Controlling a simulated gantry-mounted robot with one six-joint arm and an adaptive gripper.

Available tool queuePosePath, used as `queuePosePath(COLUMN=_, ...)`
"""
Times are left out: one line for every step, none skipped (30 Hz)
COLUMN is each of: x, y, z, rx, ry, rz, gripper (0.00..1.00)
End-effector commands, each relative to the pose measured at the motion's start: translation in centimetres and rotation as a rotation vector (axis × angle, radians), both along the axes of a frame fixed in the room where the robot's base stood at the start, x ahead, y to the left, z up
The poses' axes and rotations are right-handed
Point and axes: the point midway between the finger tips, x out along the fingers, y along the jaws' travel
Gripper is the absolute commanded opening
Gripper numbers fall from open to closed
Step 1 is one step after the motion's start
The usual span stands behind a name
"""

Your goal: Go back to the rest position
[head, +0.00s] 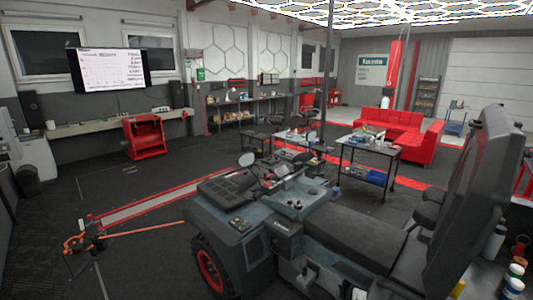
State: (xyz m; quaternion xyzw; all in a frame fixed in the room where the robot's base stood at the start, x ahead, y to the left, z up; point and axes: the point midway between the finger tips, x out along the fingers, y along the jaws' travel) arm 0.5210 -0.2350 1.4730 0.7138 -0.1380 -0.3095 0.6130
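My gripper does not show in the head view, so its position and finger state are hidden. A dark grey-blue open vehicle (305,215) with a tall black seat back (475,200) fills the lower middle and right. Its front wheel (211,270) has a red rim. A round mirror (246,160) stands up near its front.
A red-edged floor strip (150,205) and an orange-and-black device (84,240) lie left of the vehicle. Wheeled tables (368,150) and a red sofa (400,132) stand behind it. A red cabinet (145,137) is near the left wall. Dark floor (130,182) is open at left.

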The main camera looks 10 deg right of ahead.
Motion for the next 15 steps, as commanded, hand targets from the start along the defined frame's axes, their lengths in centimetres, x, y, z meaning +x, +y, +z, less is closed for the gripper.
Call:
queuePosePath(x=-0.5, y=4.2, z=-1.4, rx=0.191, ry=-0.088, rz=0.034, gripper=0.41)
queuePosePath(x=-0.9, y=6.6, z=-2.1, rx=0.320, ry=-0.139, rz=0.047, gripper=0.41)
queuePosePath(x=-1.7, y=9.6, z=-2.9, rx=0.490, ry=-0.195, rz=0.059, gripper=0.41)
queuePosePath(x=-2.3, y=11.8, z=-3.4, rx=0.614, ry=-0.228, rz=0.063, gripper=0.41)
queuePosePath(x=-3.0, y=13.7, z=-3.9, rx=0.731, ry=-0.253, rz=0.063, gripper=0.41)
queuePosePath(x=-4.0, y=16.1, z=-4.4, rx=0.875, ry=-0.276, rz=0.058, gripper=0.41)
queuePosePath(x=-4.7, y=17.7, z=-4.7, rx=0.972, ry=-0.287, rz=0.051, gripper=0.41)
queuePosePath(x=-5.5, y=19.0, z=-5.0, rx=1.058, ry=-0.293, rz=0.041, gripper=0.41)
queuePosePath(x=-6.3, y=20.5, z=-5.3, rx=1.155, ry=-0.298, rz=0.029, gripper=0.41)
queuePosePath(x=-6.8, y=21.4, z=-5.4, rx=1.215, ry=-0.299, rz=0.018, gripper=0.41)
queuePosePath(x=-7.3, y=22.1, z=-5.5, rx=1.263, ry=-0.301, rz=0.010, gripper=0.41)
queuePosePath(x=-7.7, y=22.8, z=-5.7, rx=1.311, ry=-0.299, rz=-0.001, gripper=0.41)
queuePosePath(x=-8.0, y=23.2, z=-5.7, rx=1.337, ry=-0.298, rz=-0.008, gripper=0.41)
queuePosePath(x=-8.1, y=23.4, z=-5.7, rx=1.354, ry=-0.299, rz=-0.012, gripper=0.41)
queuePosePath(x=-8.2, y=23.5, z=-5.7, rx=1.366, ry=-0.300, rz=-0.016, gripper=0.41)
